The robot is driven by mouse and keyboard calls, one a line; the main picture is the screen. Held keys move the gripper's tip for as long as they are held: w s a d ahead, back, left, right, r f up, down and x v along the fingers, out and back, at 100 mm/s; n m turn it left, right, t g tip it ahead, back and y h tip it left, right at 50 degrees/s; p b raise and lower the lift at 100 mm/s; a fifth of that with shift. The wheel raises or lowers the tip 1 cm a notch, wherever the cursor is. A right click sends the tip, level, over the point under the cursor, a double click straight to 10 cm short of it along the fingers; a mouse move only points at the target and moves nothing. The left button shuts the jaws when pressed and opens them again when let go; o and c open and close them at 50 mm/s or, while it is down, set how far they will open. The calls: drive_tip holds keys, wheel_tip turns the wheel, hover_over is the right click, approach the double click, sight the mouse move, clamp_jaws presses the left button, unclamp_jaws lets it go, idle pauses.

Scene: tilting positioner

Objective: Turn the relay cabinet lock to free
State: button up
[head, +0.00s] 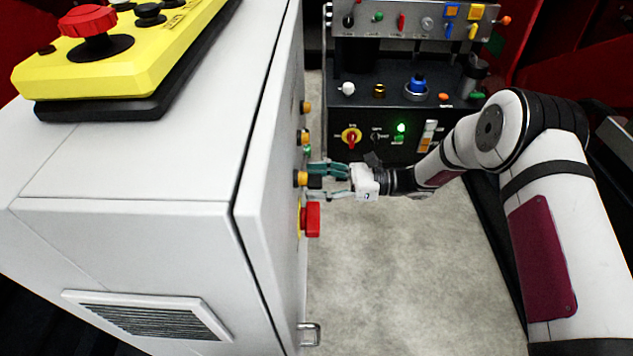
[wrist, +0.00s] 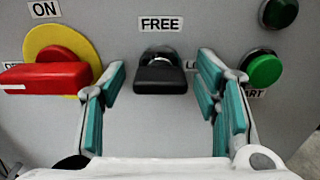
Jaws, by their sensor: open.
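The relay cabinet lock (wrist: 158,72) is a dark block-shaped handle on a silver collar on the grey cabinet face. A FREE label (wrist: 160,24) is above it, and a second label to its right, starting with L, is mostly hidden by my finger. The handle's exact turn angle is hard to tell. My gripper (wrist: 162,66) is open, with teal-padded fingers left and right of the lock and a gap on each side. In the head view my gripper (head: 318,182) is at the cabinet's front face, which is seen nearly edge-on.
A red rotary switch (wrist: 50,75) on a yellow plate is close left of my fingers. A green button (wrist: 264,70) is close right, with a dark green lamp (wrist: 279,12) above it. A black control panel (head: 395,115) stands behind; pale floor (head: 400,270) is clear below my arm.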

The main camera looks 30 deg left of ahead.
drive_tip(key=shift+s+a, duration=0.1)
drive_tip(key=c, duration=1.2)
drive_tip(key=shift+o, duration=0.2)
drive_tip(key=n+b, duration=0.1)
drive_tip(key=n, duration=0.3)
drive_tip(key=shift+b, duration=0.4)
drive_tip(key=n+b, duration=0.2)
drive_tip(key=n, duration=0.3)
drive_tip(key=n+b, duration=0.1)
drive_tip(key=n, duration=0.3)
drive_tip(key=shift+f+n+b, duration=0.1)
drive_tip(key=shift+n+b, duration=1.15)
drive_tip(key=shift+n, duration=1.15)
